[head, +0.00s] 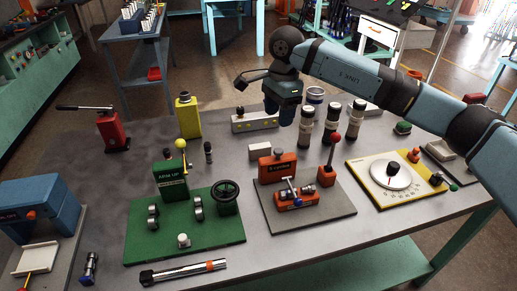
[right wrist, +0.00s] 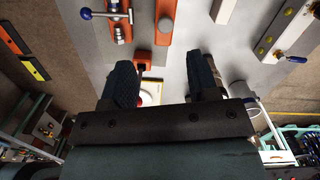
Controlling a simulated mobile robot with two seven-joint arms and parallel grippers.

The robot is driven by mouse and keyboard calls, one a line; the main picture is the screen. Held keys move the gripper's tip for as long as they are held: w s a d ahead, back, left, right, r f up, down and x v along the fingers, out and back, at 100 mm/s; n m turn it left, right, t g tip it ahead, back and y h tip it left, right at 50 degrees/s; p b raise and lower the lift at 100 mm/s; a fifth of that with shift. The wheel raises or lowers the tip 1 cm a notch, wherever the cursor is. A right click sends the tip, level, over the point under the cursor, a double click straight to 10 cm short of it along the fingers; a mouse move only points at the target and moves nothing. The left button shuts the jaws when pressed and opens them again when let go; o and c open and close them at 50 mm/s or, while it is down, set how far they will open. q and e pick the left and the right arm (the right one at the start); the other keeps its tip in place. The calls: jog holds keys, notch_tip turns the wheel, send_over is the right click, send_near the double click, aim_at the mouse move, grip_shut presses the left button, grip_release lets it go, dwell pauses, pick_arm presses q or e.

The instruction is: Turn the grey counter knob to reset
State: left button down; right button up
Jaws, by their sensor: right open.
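I cannot tell for sure which part is the grey counter knob. A small pale grey knob (head: 183,240) stands on the front of the green base plate (head: 222,249), below the green box marked ARM UP (head: 171,182). A black knob (head: 390,169) sits on a round pale dial on the yellow-edged board (head: 375,199) at the right. My right gripper (head: 281,108) hangs over the back of the table, well away from both. In the right wrist view its two dark fingers (right wrist: 163,78) are apart, with nothing seen held between them. My left gripper is not in view.
Several dark cylinders (head: 306,130) and a pale panel with yellow dots (head: 241,124) stand close to my right gripper. An orange clamp unit with a red-ball lever (head: 325,176) stands at the middle. A silver tube (head: 183,272) lies in front. Bare table shows at the back left.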

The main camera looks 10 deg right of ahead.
aim_at(279, 150)
jog(key=shift+h, duration=0.4)
jog(key=f, duration=0.8)
jog(key=d+f, duration=0.1)
jog(key=f, duration=0.3)
jog(key=shift+w+f+p, duration=0.3)
jog(key=shift+w+f, duration=0.05)
jog(key=shift+w, duration=0.05)
jog(key=shift+c, duration=0.4)
jog(key=c, duration=0.8)
jog(key=shift+c, duration=0.2)
